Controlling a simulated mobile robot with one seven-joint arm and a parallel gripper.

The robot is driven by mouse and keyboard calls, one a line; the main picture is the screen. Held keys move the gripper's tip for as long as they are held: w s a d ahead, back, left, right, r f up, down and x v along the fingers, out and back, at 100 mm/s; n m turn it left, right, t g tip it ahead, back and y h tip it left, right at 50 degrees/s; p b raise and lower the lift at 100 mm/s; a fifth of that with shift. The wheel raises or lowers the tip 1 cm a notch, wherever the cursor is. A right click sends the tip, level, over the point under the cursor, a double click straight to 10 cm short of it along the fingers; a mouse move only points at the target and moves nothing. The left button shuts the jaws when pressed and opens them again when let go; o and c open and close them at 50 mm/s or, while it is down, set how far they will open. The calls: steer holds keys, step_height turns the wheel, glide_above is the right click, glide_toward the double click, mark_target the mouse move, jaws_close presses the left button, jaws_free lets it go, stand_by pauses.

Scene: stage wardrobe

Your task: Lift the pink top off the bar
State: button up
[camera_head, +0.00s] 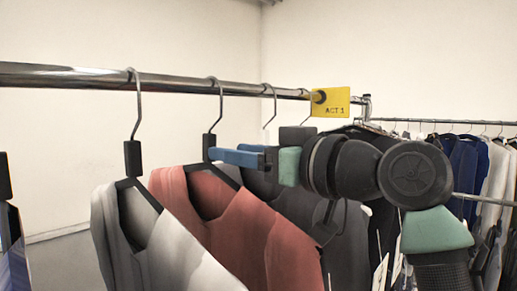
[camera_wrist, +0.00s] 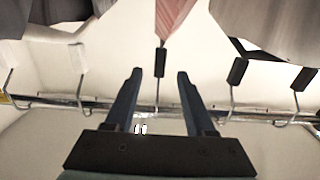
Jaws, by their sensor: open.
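The pink top (camera_head: 240,222) hangs on a hanger from the chrome bar (camera_head: 180,84), between a light grey top and a dark grey one. Its hanger has a black block (camera_head: 209,142) below a wire hook. My gripper (camera_head: 214,153) reaches in from the right, blue fingers at the height of this block. In the wrist view my gripper (camera_wrist: 160,76) is open, and the black block (camera_wrist: 160,62) shows between the fingertips with a gap on each side. The pink top (camera_wrist: 173,18) shows at the top edge there. The hook is still over the bar.
The light grey top (camera_head: 150,240) hangs close on the left. Dark garments (camera_head: 290,195) hang behind, partly hidden by my arm. A yellow ACT 1 tag (camera_head: 330,102) is on the bar. A second rack (camera_head: 450,122) stands at the back right.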

mark_target(214, 124)
steer(key=shift+p+x, duration=0.8)
steer(key=shift+x, duration=2.15)
jaws_close()
steer(key=shift+r, duration=0.15)
steer(key=shift+r+p, duration=1.25)
steer(key=shift+r, duration=0.35)
steer(key=shift+b+v, duration=1.25)
steer(key=shift+v, duration=2.8)
